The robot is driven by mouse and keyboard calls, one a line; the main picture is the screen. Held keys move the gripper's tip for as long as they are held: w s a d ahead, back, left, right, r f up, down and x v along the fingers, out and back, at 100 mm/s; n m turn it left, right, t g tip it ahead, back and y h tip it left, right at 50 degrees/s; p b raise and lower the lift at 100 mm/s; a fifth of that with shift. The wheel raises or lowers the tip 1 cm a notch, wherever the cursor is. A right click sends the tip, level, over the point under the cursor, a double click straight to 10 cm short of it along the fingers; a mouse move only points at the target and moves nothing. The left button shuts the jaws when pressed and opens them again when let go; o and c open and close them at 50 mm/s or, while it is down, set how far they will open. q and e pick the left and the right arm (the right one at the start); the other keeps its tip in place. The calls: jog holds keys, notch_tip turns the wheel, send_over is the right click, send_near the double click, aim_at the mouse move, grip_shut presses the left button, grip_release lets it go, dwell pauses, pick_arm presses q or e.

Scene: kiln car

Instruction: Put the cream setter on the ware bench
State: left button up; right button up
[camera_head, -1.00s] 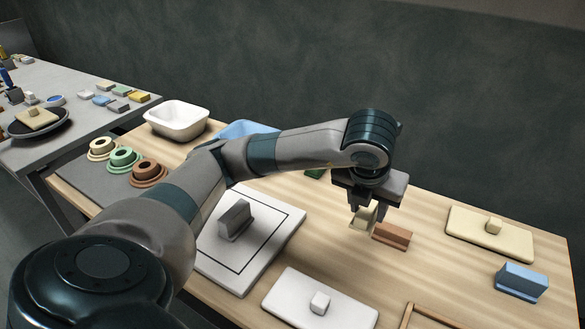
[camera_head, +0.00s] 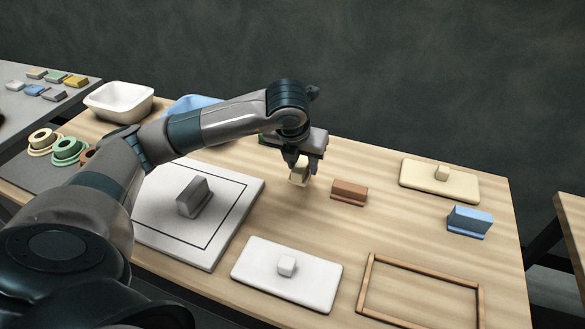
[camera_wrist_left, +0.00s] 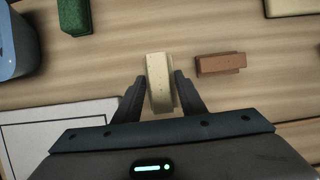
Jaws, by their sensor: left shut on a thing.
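The cream setter (camera_head: 299,172) is a small cream block between the fingers of my left gripper (camera_head: 302,168). My left gripper is shut on it, at the back middle of the wooden table. In the left wrist view the cream setter (camera_wrist_left: 160,84) stands lengthwise between the two dark fingertips (camera_wrist_left: 160,88). I cannot tell whether it touches the tabletop or hangs just above it. I cannot tell for sure which surface is the ware bench. My right gripper is not in view.
A brown block (camera_head: 348,192) lies just right of the gripper. A cream slab (camera_head: 430,185), blue block (camera_head: 469,220), white slab (camera_head: 250,272) and wooden frame (camera_head: 370,275) lie around. A grey block (camera_head: 193,197) stands on the outlined board (camera_head: 226,222). Another wooden surface (camera_head: 574,215) shows far right.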

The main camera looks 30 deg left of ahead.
pick_arm(q)
jog(key=a, duration=0.1)
jog(key=w+a+f, duration=0.1)
jog(key=a+f, duration=0.1)
jog(key=shift+w+a+f, duration=0.1)
jog(key=shift+w+a, duration=0.05)
jog(key=shift+w, duration=0.15)
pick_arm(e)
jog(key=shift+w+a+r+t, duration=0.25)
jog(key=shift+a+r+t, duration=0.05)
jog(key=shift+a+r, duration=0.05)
pick_arm(q)
jog(key=shift+p, duration=0.3)
